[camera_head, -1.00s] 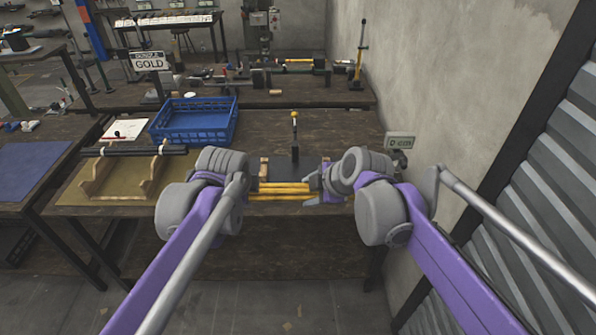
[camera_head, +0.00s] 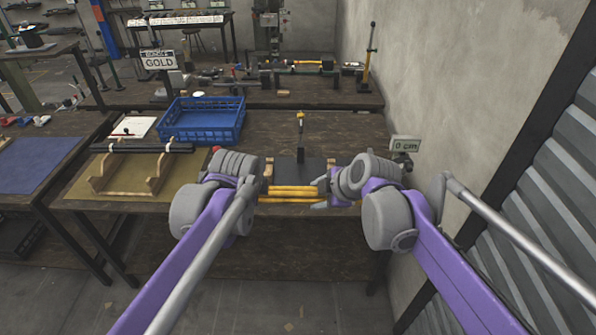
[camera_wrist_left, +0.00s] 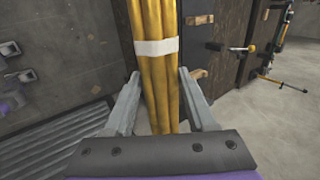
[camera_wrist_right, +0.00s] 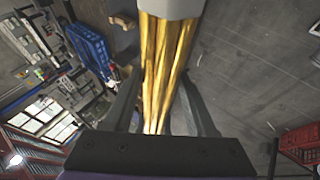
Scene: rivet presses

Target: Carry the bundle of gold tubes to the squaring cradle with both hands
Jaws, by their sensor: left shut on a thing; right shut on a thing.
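The bundle of gold tubes (camera_head: 293,193) lies level between my two grippers at the table's front edge. It also shows in the left wrist view (camera_wrist_left: 158,22), with a white band around it, and in the right wrist view (camera_wrist_right: 165,60). My left gripper (camera_wrist_left: 158,90) and my right gripper (camera_head: 323,194) are shut on it. My left wrist hides the left fingers in the head view.
A blue crate (camera_head: 203,123) stands behind my left arm. A wooden stand with a black bar (camera_head: 143,148) is on a tan mat at left. A display reading 0 cm (camera_head: 405,144) stands at right, near the wall. A GOLD sign (camera_head: 158,60) is farther back.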

